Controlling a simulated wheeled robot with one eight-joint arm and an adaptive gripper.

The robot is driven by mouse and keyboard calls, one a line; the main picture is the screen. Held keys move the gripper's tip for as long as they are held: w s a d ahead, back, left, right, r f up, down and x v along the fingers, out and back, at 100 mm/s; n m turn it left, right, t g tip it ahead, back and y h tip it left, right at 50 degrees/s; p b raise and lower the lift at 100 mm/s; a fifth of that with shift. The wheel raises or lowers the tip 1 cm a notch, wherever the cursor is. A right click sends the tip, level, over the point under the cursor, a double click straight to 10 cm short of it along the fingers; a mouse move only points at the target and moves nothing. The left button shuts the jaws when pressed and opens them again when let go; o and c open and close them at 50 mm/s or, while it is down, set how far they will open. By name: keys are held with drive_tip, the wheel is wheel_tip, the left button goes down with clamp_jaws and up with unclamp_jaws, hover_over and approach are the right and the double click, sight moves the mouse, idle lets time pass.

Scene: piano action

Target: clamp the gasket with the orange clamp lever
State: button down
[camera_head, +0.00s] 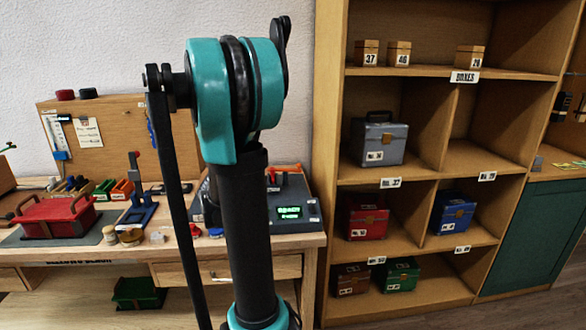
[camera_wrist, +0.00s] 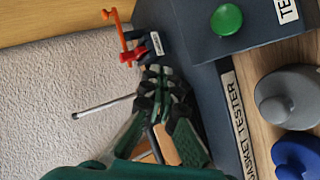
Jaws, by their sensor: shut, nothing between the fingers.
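The orange clamp lever (camera_wrist: 122,38) stands up at the edge of the dark tester (camera_wrist: 190,32) in the wrist view, with a red part (camera_wrist: 132,55) at its foot. I cannot tell whether a gasket lies under it. My gripper (camera_wrist: 160,80) is shut and empty, its fingertips just below the lever's mount in the picture, apart from the lever. The head view shows the orange lever (camera_head: 286,168) at the back of the tester (camera_head: 302,197), beside my arm. My gripper is hidden there.
A green button (camera_wrist: 226,19) is on the tester. A grey round piece (camera_wrist: 288,97) and a blue one (camera_wrist: 298,156) lie on the wood beside it. A thin metal rod (camera_wrist: 103,107) crosses before the wall. A shelf with boxes (camera_head: 378,140) stands right of the bench.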

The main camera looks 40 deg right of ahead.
drive_tip(key=d+r+n+h, duration=0.2)
drive_tip(key=d+r+h, duration=0.2)
drive_tip(key=d, duration=0.6)
approach(298, 164)
drive_tip(key=x, duration=0.6)
drive_tip(key=shift+f+g, duration=0.2)
drive_tip(key=shift+g, duration=0.2)
drive_tip(key=shift+d, duration=0.1)
drive_tip(key=shift+w+d, duration=0.4)
drive_tip(key=shift+d, duration=0.35)
